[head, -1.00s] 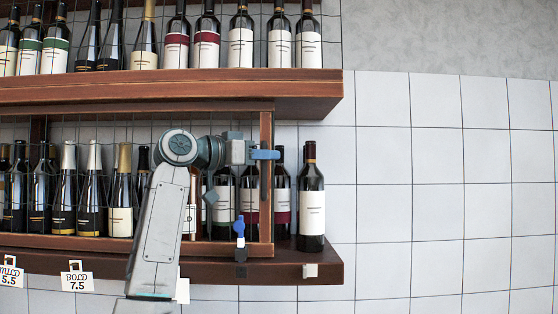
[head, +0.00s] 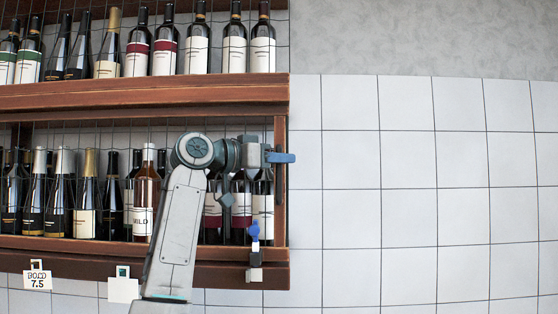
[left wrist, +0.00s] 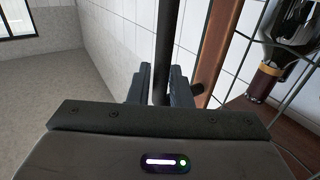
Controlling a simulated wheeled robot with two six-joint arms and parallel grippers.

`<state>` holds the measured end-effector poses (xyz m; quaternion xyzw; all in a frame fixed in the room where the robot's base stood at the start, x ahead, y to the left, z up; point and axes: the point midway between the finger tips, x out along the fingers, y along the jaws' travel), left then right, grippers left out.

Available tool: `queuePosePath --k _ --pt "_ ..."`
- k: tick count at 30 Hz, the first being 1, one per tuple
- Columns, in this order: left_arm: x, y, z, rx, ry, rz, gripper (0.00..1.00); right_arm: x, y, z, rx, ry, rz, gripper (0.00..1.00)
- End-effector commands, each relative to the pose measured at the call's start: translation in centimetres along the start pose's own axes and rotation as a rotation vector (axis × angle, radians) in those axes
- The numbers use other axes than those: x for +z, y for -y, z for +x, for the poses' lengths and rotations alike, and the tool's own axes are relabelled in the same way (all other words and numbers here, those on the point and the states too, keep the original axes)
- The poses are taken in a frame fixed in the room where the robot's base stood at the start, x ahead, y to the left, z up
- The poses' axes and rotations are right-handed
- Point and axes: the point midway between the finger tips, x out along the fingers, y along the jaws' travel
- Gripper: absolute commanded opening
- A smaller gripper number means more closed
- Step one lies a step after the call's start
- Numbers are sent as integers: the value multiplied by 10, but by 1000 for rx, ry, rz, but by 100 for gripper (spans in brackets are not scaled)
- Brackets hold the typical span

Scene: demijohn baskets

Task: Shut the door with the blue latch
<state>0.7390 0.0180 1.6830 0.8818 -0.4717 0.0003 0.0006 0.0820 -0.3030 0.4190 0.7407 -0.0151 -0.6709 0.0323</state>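The wire-mesh door has a wooden frame; its right upright (head: 280,215) stands almost level with the right end of the lower shelf. I cannot tell whether a small gap remains. The blue latch (head: 255,231) sits low on the door near its right corner, directly above a white block (head: 254,275) on the shelf edge. My left gripper (head: 279,157) is at the door's right upright. In the left wrist view its fingers (left wrist: 161,88) close around a dark vertical bar (left wrist: 162,40), the door handle. My right gripper is in neither view.
Wine bottles (head: 87,205) stand behind the mesh. The upper shelf (head: 150,93) carries more bottles. Tags, one reading "BOLD 7.5" (head: 38,280), hang at the lower shelf edge. The tiled wall (head: 410,210) at right is bare.

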Motion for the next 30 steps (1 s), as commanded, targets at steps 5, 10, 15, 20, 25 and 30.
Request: queuePosePath --k 5,10,15,20,25,30 --pt "0 0 0 0 0 0 31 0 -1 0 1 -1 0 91" --pt "0 0 -1 -1 0 0 31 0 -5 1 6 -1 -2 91" --pt "3 1 -17 -4 -1 3 31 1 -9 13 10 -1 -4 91" --pt "6 1 -50 -4 -1 4 31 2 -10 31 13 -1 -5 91" --pt "4 1 -83 -3 -2 2 31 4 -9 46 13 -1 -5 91" --pt "2 0 -103 -1 -1 2 31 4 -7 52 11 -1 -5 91"
